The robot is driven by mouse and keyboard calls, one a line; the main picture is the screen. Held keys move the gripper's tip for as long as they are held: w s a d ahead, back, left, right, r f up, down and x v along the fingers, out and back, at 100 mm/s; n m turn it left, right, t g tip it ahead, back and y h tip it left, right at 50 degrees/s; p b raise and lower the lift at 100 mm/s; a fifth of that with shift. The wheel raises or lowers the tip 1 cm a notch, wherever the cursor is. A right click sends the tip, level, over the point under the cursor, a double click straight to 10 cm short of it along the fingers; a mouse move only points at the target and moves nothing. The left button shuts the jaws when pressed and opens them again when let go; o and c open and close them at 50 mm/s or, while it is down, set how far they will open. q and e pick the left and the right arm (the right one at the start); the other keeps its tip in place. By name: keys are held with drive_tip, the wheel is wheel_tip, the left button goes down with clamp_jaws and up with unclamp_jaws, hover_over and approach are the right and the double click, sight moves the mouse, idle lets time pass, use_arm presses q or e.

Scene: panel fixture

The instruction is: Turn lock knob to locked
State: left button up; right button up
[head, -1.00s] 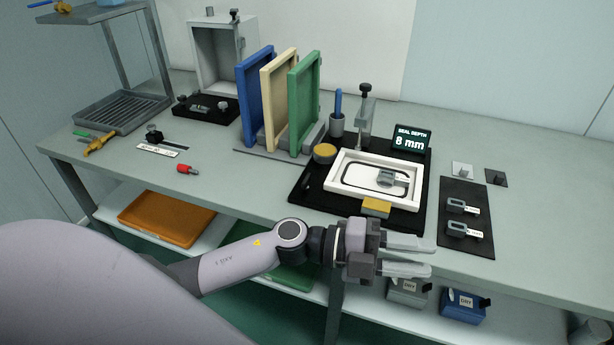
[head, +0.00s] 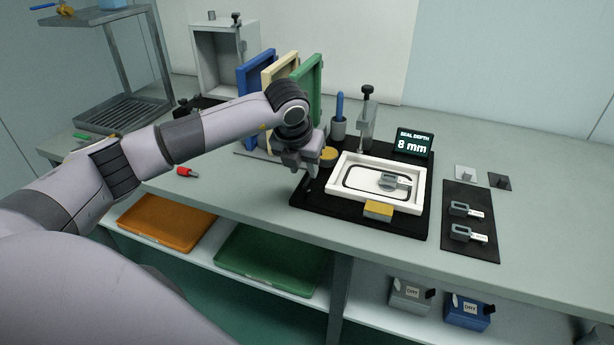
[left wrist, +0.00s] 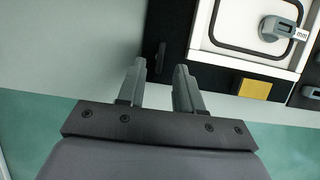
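The fixture is a black base plate (head: 415,226) with a white frame (head: 375,200) on it. A small dark knob (left wrist: 161,55), which looks like the lock knob, stands on the plate's left part in the left wrist view. Its bar runs roughly along the finger direction in that picture. My left gripper (head: 302,178) is over the left end of the plate and hides much of that area in the head view. In the left wrist view its two fingers (left wrist: 160,75) are apart, with the knob showing beyond the gap between their tips. Nothing is held. My right gripper is not in view.
Blue, cream and green panels (head: 308,85) stand in a rack behind my left gripper.

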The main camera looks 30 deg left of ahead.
sight(308, 180)
use_arm(q)
drive_tip(key=x, duration=0.5)
drive_tip(key=shift+d, duration=0.1)
clamp_jaws()
